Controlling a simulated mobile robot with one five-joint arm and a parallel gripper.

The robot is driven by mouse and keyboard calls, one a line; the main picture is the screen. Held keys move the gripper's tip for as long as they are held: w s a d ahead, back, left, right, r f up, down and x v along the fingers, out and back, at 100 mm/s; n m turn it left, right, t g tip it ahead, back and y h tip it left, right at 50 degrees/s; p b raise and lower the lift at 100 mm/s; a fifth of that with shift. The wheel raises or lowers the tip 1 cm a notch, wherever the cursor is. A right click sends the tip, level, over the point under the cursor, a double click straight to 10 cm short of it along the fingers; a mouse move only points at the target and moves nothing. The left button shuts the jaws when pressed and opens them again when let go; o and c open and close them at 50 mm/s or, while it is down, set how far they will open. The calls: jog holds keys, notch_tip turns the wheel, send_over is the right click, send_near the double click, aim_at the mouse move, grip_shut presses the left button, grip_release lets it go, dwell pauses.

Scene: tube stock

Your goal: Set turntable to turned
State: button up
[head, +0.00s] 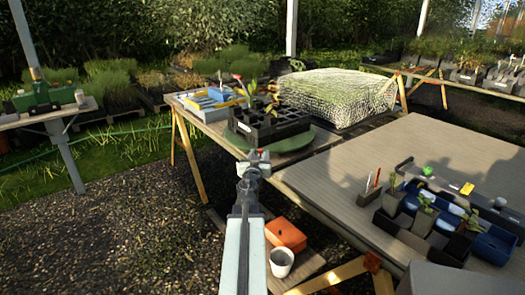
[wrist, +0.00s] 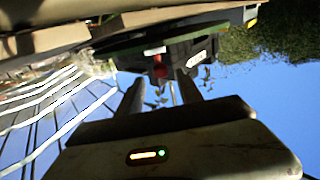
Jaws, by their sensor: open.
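The turntable (head: 297,147) is a green round disc on the wooden bench, with a black pot tray (head: 262,128) on it. Seedlings stand in the tray. My gripper (head: 259,157) is at the near edge of the disc, in front of the tray. In the wrist view, the picture is upside down: the green disc (wrist: 125,42) and the black tray (wrist: 200,50) lie just beyond my fingertips (wrist: 160,82). The fingers are apart, with nothing held between them. A small red piece (wrist: 155,78) shows between them, near the tray; I cannot tell if it touches a finger.
A blue and yellow tray (head: 212,103) stands behind left, a netted block (head: 335,98) behind right. A grey-brown table (head: 345,165) with potted seedlings (head: 425,215) is at right. An orange box (head: 286,235) and white pot (head: 281,262) are low beside my arm. Gravel at left is clear.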

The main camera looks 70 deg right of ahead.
aim_at(261, 151)
jog(key=d, duration=0.4)
jog(key=shift+w+d, duration=0.1)
jog(key=shift+w, duration=0.1)
jog(key=shift+w, duration=0.1)
jog(key=shift+w, duration=0.1)
jog(key=c, duration=0.9)
grip_shut()
